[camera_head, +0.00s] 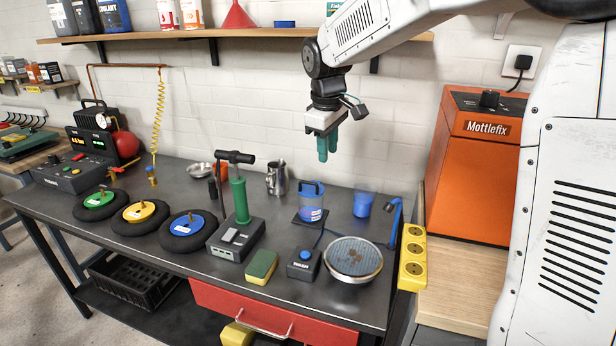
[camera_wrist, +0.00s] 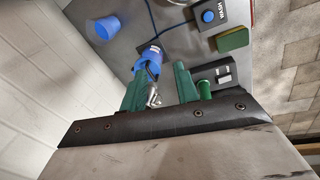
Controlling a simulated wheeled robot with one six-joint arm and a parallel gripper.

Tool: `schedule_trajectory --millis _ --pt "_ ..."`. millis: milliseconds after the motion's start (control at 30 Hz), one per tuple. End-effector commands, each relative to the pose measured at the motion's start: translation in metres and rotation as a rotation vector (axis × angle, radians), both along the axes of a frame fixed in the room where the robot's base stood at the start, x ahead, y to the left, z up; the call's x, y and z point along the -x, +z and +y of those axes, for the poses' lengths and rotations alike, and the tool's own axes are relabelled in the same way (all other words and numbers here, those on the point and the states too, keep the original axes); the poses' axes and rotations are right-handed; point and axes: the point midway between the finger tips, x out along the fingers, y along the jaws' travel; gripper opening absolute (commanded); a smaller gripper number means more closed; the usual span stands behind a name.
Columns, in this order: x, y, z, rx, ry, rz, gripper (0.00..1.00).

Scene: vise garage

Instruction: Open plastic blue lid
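A clear container with a blue lid (camera_head: 312,187) stands on a dark square base on the workbench, and something blue with a white label is inside. The lid sits on top, with a dark handle arching over it. In the wrist view the blue lid (camera_wrist: 149,63) shows just beyond my fingertips, partly hidden by them. My gripper (camera_head: 328,155) hangs in the air above and slightly right of the container, pointing down. Its two green fingers (camera_wrist: 160,72) are apart and nothing is held between them.
A blue cup (camera_head: 362,205) stands right of the container, a metal pitcher (camera_head: 276,178) behind left. The WASH button box (camera_head: 304,263), sponge (camera_head: 261,267) and round mesh-topped dish (camera_head: 353,257) lie in front. A green hand pump (camera_head: 239,200) rises at left. A shelf (camera_head: 220,35) runs above.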

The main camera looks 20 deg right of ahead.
Motion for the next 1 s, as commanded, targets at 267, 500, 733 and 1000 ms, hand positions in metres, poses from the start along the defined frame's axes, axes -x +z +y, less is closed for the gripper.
schedule_trajectory --millis 267,500,733,1000 --pt "-0.089 -0.051 0.015 0.046 0.18 0.011 0.31" --pt "-0.112 -0.071 0.019 0.059 0.232 0.013 0.31" --pt "-0.116 -0.104 0.015 0.06 0.231 0.015 0.31" --pt "-0.122 -0.138 0.011 0.059 0.23 0.012 0.31"
